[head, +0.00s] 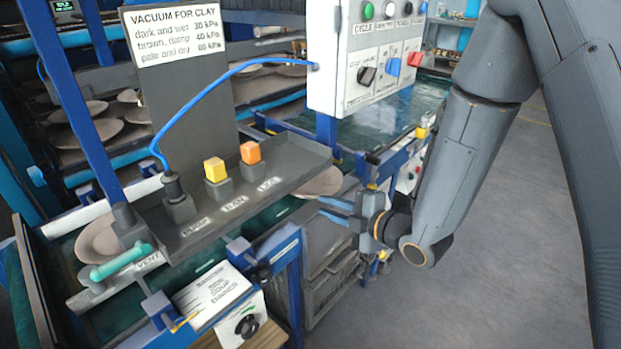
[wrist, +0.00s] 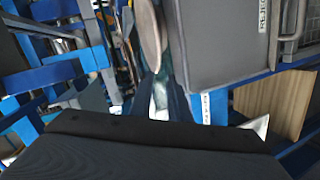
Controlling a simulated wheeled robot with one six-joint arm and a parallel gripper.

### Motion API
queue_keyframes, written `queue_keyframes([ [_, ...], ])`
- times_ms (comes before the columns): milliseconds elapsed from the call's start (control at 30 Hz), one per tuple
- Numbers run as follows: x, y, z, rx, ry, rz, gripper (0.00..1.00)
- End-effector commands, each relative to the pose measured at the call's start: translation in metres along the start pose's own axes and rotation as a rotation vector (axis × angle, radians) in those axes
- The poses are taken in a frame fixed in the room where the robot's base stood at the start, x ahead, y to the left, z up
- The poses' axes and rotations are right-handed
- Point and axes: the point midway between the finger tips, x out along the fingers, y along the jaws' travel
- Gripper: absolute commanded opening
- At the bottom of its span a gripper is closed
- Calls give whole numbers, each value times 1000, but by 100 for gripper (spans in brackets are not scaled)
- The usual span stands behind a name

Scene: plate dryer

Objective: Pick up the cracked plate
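No crack can be made out on any plate at this size, so I cannot tell which one is the cracked plate. A pale clay plate (head: 322,182) lies partly under the right end of the dark tool shelf, on the green belt. Another plate (head: 98,240) lies at the left, partly hidden by the teal vent handle. My gripper (head: 322,207) is just below and right of the first plate, its two blue fingers apart and pointing left, with nothing seen between them.
The dark shelf (head: 270,190) carries yellow (head: 214,169) and orange (head: 250,152) blocks and a blue hose (head: 215,85). A white control box (head: 340,60) hangs above. Several plates (head: 85,133) sit on racks behind. A dark crate (head: 335,285) is below. Floor at right is clear.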

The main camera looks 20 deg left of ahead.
Motion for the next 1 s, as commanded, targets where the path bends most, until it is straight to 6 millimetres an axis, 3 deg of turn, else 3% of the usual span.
queue_keyframes([
  [533,64,4,5,0,1,-1,16],
  [867,73,4,6,2,-2,0,16],
  [1000,73,4,6,2,-2,0,0],
])
